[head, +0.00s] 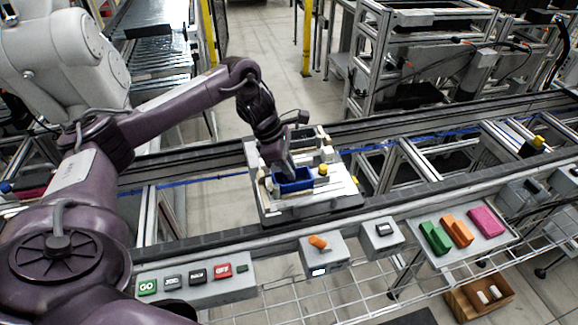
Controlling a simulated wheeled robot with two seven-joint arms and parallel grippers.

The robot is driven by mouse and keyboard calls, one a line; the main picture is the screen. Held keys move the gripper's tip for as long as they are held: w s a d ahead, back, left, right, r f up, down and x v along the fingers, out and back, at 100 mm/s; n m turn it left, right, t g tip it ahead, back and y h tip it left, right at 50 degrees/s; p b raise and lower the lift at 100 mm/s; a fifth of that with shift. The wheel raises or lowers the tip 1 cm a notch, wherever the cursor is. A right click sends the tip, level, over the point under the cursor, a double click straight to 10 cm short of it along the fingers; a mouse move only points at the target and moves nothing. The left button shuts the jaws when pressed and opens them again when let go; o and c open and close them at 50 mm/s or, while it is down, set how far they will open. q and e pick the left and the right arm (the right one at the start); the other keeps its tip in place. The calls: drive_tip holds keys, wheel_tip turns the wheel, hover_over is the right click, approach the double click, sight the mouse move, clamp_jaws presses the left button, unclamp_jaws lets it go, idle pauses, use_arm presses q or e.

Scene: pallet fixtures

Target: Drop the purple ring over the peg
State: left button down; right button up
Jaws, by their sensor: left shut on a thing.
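My left gripper (288,172) points down over the pallet fixture (318,203) on the conveyor, with its fingertips at a small blue tray (300,186). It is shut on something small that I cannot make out. No purple ring can be told apart; the fingers and the dark purple arm hide that spot. A short yellow-topped post (323,170) stands on the fixture just right of the blue tray. I cannot tell whether it is the peg. My right gripper is out of view.
A button panel (196,294), an orange-handled switch box (320,254) and another grey box (381,238) line the near rail. Green, orange and pink blocks (486,221) lie on a grey plate at right. A wooden box (460,303) stands below.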

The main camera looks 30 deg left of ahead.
use_arm(q)
drive_tip(key=shift+f+b, duration=0.4)
idle(0.4)
drive_tip(key=c, duration=1.6)
unclamp_jaws()
drive_tip(key=shift+r, duration=0.15)
drive_tip(key=shift+r+p, duration=0.95)
drive_tip(key=shift+r, duration=0.45)
